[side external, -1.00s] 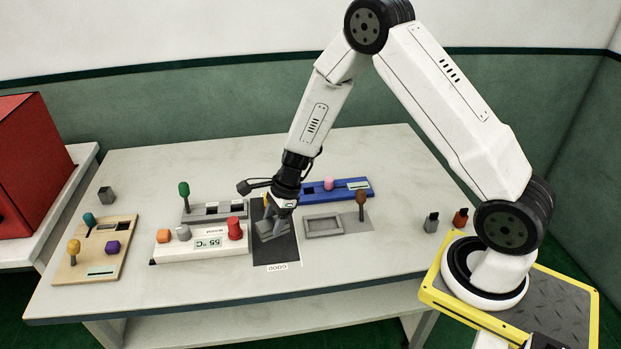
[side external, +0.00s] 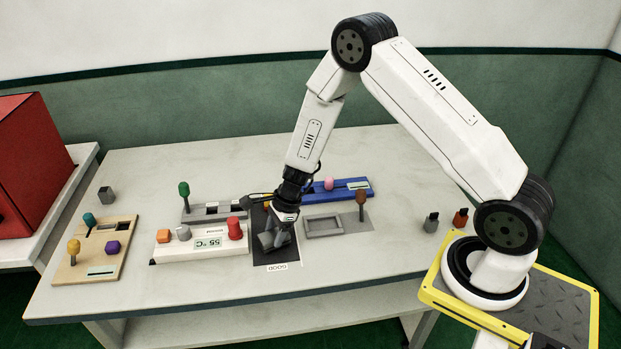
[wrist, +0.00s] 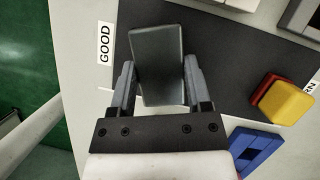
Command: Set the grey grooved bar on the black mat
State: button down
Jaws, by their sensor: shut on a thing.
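The grey bar (wrist: 158,62) is between the two fingers of my gripper (wrist: 157,75) in the wrist view. Its smooth face is toward the camera, and I cannot make out its grooves. My gripper is shut on it. The black mat (wrist: 215,50) lies beneath and reaches to the right, with the GOOD label by its edge. In the side view my gripper (side external: 277,236) is low over the front half of the black mat (side external: 278,258). The fingers largely hide the bar there, and I cannot tell whether it touches the mat.
A yellow and red piece (wrist: 284,98) is at the mat's far end. A white unit with a display (side external: 205,243) stands left of the mat, a grey tray plate (side external: 345,219) right, and a blue fixture (side external: 350,190) behind. The front table strip is clear.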

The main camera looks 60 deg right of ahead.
jog(key=shift+f, duration=0.45)
dwell(0.6)
grip_release()
jog(key=shift+v, duration=3.9)
